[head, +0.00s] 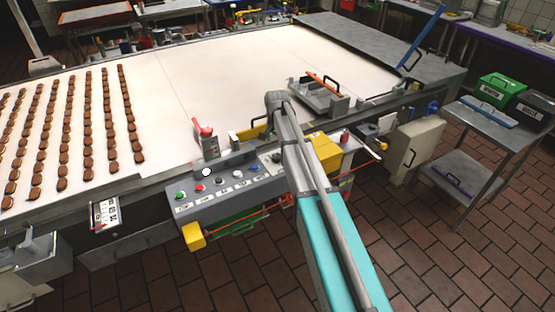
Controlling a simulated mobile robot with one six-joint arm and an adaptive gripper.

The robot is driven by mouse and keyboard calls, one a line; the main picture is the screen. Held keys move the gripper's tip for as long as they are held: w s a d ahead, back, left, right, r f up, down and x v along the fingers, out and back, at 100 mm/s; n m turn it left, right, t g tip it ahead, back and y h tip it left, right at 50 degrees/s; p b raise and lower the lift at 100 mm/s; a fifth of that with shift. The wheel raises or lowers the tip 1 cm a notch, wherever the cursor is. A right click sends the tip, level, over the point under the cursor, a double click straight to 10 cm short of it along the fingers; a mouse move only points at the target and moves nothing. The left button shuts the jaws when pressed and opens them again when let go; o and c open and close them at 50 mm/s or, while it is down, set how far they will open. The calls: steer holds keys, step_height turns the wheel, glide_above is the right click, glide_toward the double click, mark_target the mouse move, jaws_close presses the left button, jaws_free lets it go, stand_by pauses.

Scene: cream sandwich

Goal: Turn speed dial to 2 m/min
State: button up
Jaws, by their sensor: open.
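A grey control panel (228,190) is fixed to the near side of the conveyor. It carries a green button (181,195), a red button (202,184) and several small knobs (238,174) in a row with white labels below. The labels are too small to read, so I cannot tell which knob is the speed dial or where it points. My arm crosses the right end of the panel from the bottom of the view and hides part of it. I cannot make out my gripper; it seems hidden behind the arm links.
Rows of brown biscuits (87,120) lie on the left of the white conveyor belt (225,85). A red-handled switch box (209,146) stands behind the panel. Yellow blocks (194,236) sit at its lower left and right. A cart (490,130) stands right; tiled floor before it is clear.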

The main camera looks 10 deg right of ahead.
mark_target(277, 155)
steer(key=shift+f+b, duration=2.75)
steer(key=shift+f, duration=0.25)
steer(key=c, duration=1)
steer(key=shift+d, duration=0.2)
steer(key=shift+c, duration=0.7)
steer(key=shift+a, duration=0.15)
